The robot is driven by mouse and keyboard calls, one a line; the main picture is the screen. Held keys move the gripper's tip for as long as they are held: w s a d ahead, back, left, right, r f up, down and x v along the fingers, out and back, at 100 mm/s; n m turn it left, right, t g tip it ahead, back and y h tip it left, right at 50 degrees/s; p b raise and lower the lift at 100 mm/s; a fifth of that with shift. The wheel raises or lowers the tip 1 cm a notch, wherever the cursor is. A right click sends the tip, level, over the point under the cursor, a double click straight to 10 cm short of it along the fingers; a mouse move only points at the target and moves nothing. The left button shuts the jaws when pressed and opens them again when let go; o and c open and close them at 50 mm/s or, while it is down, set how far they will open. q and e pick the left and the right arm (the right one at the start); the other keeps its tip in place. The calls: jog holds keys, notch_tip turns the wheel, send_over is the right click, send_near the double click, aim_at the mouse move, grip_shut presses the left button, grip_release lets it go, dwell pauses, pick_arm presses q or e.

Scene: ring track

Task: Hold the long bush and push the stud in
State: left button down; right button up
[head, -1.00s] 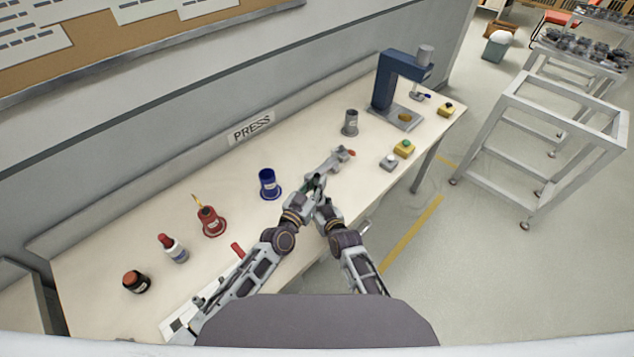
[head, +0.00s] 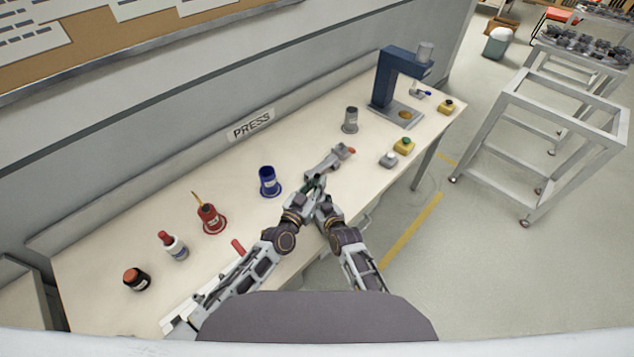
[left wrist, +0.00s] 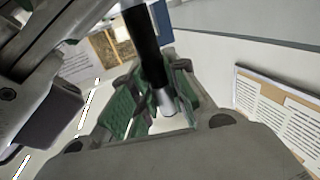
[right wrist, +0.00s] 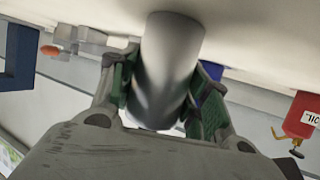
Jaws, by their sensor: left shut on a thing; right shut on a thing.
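My left gripper (head: 311,184) and right gripper (head: 322,189) are close together over the front of the bench in the head view. In the right wrist view, the right gripper (right wrist: 163,95) is shut on a wide, smooth grey cylinder (right wrist: 168,60), which looks like the long bush. In the left wrist view, the left gripper (left wrist: 158,112) is shut on a slim black rod with a silver end (left wrist: 152,55), which looks like the stud. The head view is too small to tell whether the two parts touch.
A grey clamp-like tool with an orange-red end (head: 330,158) lies just beyond the grippers. A blue cup (head: 269,182), red oil can (head: 210,217) and grey cup (head: 350,120) stand on the bench (head: 230,190). The blue press (head: 385,85) stands at the far right end.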

pick_arm(q)
jog(key=shift+f, duration=0.65)
jog(key=c, duration=1.3)
grip_release()
jog(key=shift+s+f, duration=0.1)
jog(key=shift+s+f, duration=0.1)
jog(key=shift+s, duration=0.05)
jog(key=shift+v, duration=5.8)
jog(key=shift+a, duration=0.2)
pick_arm(e)
jog(key=o, duration=1.2)
